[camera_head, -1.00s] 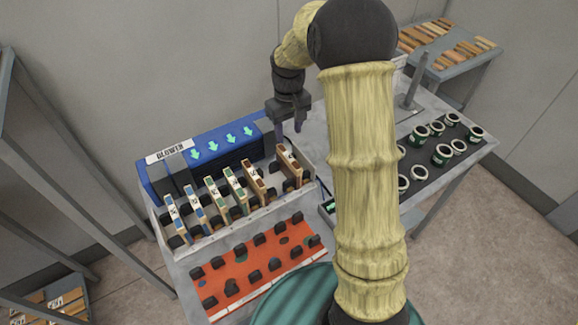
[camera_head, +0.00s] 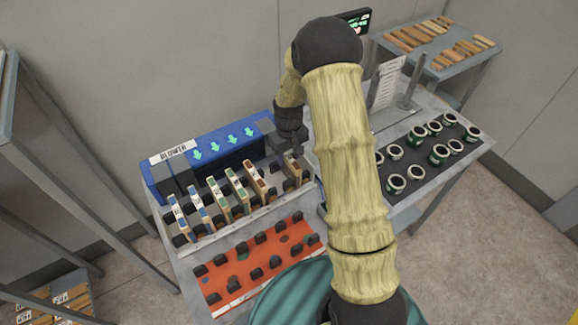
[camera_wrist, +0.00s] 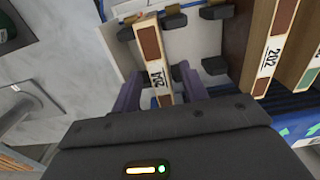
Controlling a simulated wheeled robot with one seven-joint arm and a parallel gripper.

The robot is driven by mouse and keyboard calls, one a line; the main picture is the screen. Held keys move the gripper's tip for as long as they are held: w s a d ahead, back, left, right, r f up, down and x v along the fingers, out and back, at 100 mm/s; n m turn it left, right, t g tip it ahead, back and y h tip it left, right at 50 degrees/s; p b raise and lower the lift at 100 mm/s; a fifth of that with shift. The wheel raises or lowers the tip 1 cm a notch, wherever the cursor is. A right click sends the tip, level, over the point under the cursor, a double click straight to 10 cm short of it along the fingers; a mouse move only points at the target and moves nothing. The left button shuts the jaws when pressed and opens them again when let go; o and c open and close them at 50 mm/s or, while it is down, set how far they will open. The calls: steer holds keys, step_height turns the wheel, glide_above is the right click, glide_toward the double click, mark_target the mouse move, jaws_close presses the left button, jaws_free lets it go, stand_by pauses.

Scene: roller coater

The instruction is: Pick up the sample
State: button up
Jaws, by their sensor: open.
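A thin wooden sample panel (camera_head: 294,172) stands at the right end of the rack (camera_head: 262,210), in front of the blower. My gripper (camera_wrist: 158,90) is open, with one purple finger on each side of the panel's labelled end. I cannot tell whether either finger touches it. In the head view my gripper (camera_head: 290,150) is just above and behind this panel, and its fingers are mostly hidden.
Several more panels stand to the left in the rack; one labelled 202 (camera_wrist: 268,55) is nearby. The blue blower (camera_head: 215,145) is behind. An orange tray (camera_head: 255,265) with black holders lies in front. Ringed cups stand on a dark mat (camera_head: 425,175) at right.

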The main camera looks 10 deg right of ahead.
mark_target(289, 166)
steer(key=shift+f+p, duration=1.4)
steer(key=shift+f, duration=1.2)
steer(key=shift+c, duration=0.2)
jaws_close()
